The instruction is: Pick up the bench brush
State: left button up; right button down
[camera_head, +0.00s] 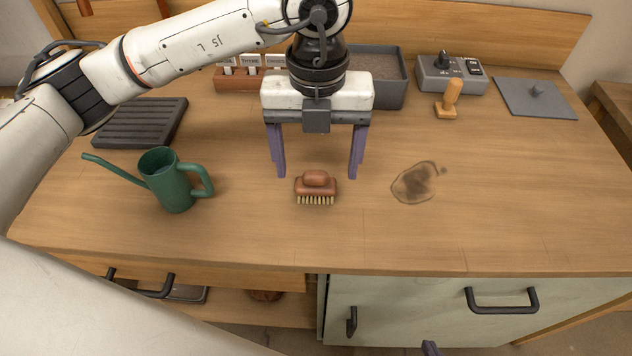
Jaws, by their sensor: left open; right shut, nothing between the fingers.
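A green watering can (172,182) stands left of the brush. A dark stain (415,184) is to the right. A grey slatted tray (133,122), grey bin (390,88), wooden-handled stamp (449,98), switch box (450,75) and grey plate (536,99) lie further back. The front bench is clear.

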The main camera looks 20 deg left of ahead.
aim_at(316, 171)
pick_arm(q)
jog(key=f, duration=0.5)
jog(key=shift+w+a+p, duration=0.2)
jog(key=shift+w+p, duration=0.1)
jog(key=shift+p, duration=0.05)
jog(key=c, duration=1.2)
notch_tip(316, 171, up, 10)
jog(key=shift+r+b, duration=0.1)
jog(key=shift+b, duration=0.3)
jog(key=o, duration=0.6)
jog(key=shift+c, duration=0.2)
jog(key=c, duration=0.4)
